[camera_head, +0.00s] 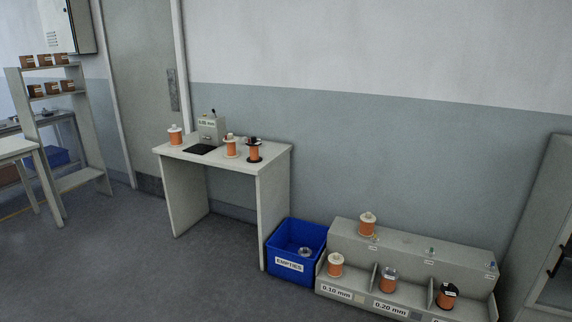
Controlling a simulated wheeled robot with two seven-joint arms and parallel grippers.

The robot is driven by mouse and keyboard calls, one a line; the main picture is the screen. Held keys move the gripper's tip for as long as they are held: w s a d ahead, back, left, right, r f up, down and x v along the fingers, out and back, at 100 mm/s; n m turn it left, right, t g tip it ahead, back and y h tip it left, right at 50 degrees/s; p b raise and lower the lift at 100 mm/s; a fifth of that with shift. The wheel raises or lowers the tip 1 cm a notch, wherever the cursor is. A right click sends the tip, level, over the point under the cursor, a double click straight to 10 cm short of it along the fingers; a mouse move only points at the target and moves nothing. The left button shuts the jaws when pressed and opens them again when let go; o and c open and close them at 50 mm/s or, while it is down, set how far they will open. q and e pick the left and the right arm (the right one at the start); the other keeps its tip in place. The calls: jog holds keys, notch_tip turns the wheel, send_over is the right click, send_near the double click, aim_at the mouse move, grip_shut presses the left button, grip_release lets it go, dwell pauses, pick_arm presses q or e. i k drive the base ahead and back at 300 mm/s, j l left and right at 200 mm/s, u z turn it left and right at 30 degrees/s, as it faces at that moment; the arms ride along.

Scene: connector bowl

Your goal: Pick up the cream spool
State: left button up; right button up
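Several spools with cream flanges and orange-copper windings are in view. One cream spool (175,136) stands at the left end of the small white table, and another cream spool (231,147) stands near its front middle. A third cream spool (368,224) stands on the upper ledge of the grey rack. A further cream spool (335,265) sits in the rack's left compartment, behind the 0.10 mm label. All look upright. Which one the task means cannot be told. Neither of my grippers is in view.
A black-flanged spool (254,150) and a grey device (211,129) labelled 0.05 mm or similar stand on the white table (273,156). The grey rack (345,234) also holds a grey spool (388,280) and a black spool (446,296). A blue EMPTIES bin (290,274) stands between them. Floor in front is clear.

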aim_at(367, 223)
jog(key=i+j, duration=0.1)
jog(key=i, duration=0.35)
jog(key=i+j+z, duration=0.1)
jog(key=i, duration=0.4)
jog(key=i+j, duration=0.15)
jog(key=i, duration=0.3)
jog(key=i+j+z, duration=0.15)
jog(key=i, duration=0.3)
